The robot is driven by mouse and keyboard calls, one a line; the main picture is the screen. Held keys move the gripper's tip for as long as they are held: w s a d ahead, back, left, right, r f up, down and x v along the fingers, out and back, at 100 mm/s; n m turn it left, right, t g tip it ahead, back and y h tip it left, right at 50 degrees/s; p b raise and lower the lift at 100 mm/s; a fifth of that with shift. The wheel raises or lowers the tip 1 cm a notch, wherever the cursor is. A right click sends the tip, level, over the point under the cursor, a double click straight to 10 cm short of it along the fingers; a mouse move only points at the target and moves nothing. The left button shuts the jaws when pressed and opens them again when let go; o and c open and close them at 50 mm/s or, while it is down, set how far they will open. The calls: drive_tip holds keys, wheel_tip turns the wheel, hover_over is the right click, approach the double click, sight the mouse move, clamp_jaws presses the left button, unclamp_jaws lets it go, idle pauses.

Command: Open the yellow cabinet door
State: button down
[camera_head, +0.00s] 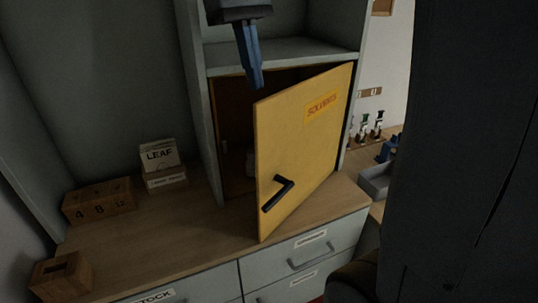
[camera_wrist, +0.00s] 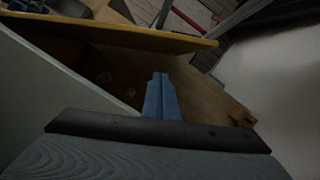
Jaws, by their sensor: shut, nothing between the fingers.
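The yellow cabinet door (camera_head: 305,140) stands partly open, swung out over the wooden counter, hinged on its right side. It bears an orange "SOLVENTS" label and a black lever handle (camera_head: 277,194) near its free left edge. My gripper (camera_head: 255,84), with blue fingers pointing down, is shut and empty at the top of the opening, by the door's upper free corner. In the wrist view the shut fingers (camera_wrist: 161,84) show below the door's edge (camera_wrist: 120,34). I cannot tell whether they touch the door. Inside the dark cabinet (camera_head: 235,120) a few pale items show dimly.
A "LEAF" box (camera_head: 160,157), a wooden number block (camera_head: 98,201) and a small wooden box (camera_head: 61,277) stand on the counter (camera_head: 170,232) at left. Drawers (camera_head: 305,259) lie below. Small bottles (camera_head: 370,127) and a grey tray (camera_head: 375,182) are at right.

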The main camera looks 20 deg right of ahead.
sight(272, 157)
drive_tip(key=p+x, duration=0.2)
drive_tip(key=x, duration=0.7)
drive_tip(key=p+x, duration=0.2)
drive_tip(key=x, duration=0.8)
drive_tip(key=shift+w+d, duration=0.1)
drive_tip(key=shift+d, duration=0.1)
drive_tip(key=shift+a, duration=0.15)
